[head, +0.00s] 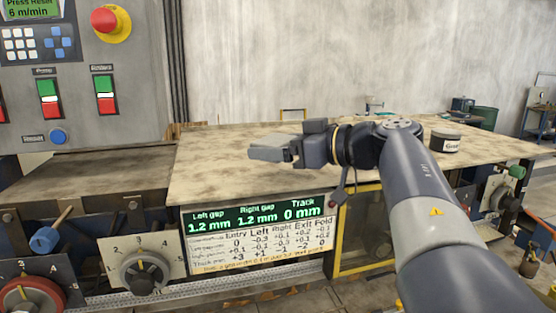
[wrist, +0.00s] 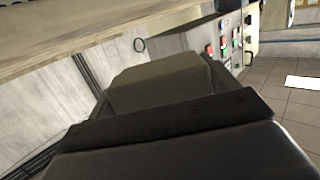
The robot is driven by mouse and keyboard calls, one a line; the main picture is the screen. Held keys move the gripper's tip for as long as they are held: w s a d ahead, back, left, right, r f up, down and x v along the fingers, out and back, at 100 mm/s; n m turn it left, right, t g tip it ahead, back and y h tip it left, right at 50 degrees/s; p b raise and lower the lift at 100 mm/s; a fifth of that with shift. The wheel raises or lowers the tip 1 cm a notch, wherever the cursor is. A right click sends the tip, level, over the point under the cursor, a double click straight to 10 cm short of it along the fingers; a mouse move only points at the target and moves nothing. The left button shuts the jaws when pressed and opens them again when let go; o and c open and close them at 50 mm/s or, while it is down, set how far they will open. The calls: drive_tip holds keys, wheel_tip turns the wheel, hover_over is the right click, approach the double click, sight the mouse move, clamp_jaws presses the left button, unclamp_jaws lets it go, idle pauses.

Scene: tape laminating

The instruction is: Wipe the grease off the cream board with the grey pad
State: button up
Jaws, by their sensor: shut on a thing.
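The cream board (head: 215,170) is the broad flat top across the middle of the head view, with dark, blotchy stains on its surface. My gripper (head: 291,150) is over the board, shut on a grey pad (head: 268,148) that points to the left. The pad also shows in the wrist view (wrist: 160,84), past the dark gripper body. In the head view I cannot tell whether the pad touches the board or hangs just above it. My arm hides part of the board's right side.
A tin with a partly readable label (head: 445,141) stands on the board's right part. A control panel (head: 75,75) with a red stop button rises at the left. A gap readout (head: 255,216) and knobs (head: 142,272) line the front edge. A wall is behind.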

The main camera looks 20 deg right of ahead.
drive_tip(key=shift+r, duration=0.75)
drive_tip(key=shift+r, duration=1.45)
